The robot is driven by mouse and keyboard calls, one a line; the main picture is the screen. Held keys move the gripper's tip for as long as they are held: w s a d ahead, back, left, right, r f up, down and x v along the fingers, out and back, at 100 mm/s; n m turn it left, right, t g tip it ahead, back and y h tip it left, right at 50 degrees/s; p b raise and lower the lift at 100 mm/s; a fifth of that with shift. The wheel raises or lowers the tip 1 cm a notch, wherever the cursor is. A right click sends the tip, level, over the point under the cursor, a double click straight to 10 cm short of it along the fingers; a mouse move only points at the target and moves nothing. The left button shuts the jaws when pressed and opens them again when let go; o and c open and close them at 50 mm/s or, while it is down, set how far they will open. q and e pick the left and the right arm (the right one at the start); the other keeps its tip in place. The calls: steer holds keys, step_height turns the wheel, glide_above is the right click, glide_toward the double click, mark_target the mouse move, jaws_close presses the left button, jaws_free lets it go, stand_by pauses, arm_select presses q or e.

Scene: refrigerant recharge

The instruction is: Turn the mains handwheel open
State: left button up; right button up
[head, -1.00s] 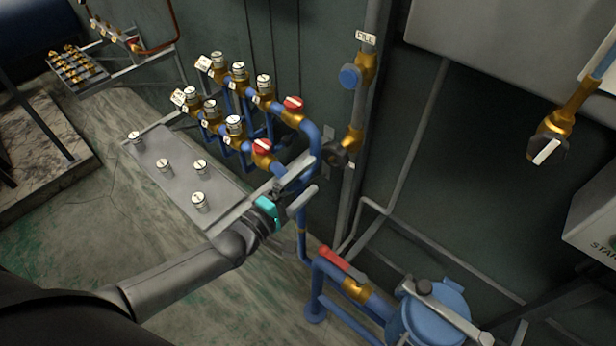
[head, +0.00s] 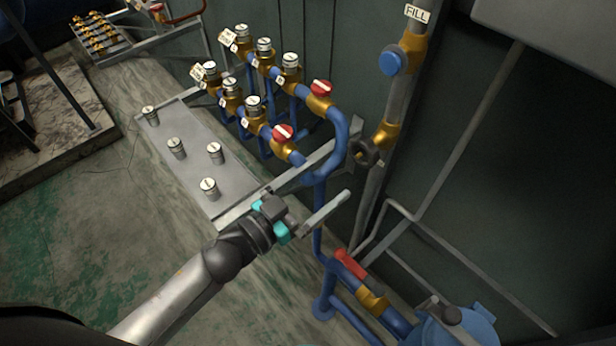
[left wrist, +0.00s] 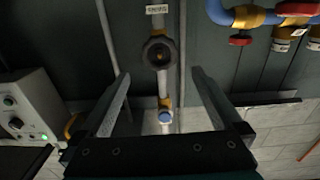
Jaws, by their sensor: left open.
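The mains handwheel is the dark round wheel (head: 368,153) on a brass valve on the vertical wall pipe. In the left wrist view the handwheel (left wrist: 158,52) faces me just beyond the fingertips, roughly centred between them. My left gripper (head: 341,170) is open and empty, its fingers pointing toward the handwheel. In the left wrist view the gripper (left wrist: 160,73) shows its two fingers spread wide, with no visible contact with the wheel. My right gripper is in neither view.
A blue knob (head: 393,61) sits on the same pipe under a FILL label (head: 417,14). Blue manifold pipes with red-capped valves (head: 321,89) stand left of the handwheel. A red-handled valve (head: 350,263) is below. A grey shelf (head: 190,165) holds several small gauges or caps.

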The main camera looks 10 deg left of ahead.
mark_target(359, 155)
arm_select(q)
steer(key=b+x, duration=0.1)
steer(key=x, duration=0.8)
steer(key=shift+w+d+b, duration=0.1)
steer(key=shift+b, duration=0.25)
steer(key=c, duration=1.3)
steer(key=n+p, duration=0.2)
steer(key=shift+r+n, duration=0.15)
steer(key=shift+n, duration=0.15)
steer(key=shift+n+p, duration=0.5)
steer(key=shift+n, duration=0.5)
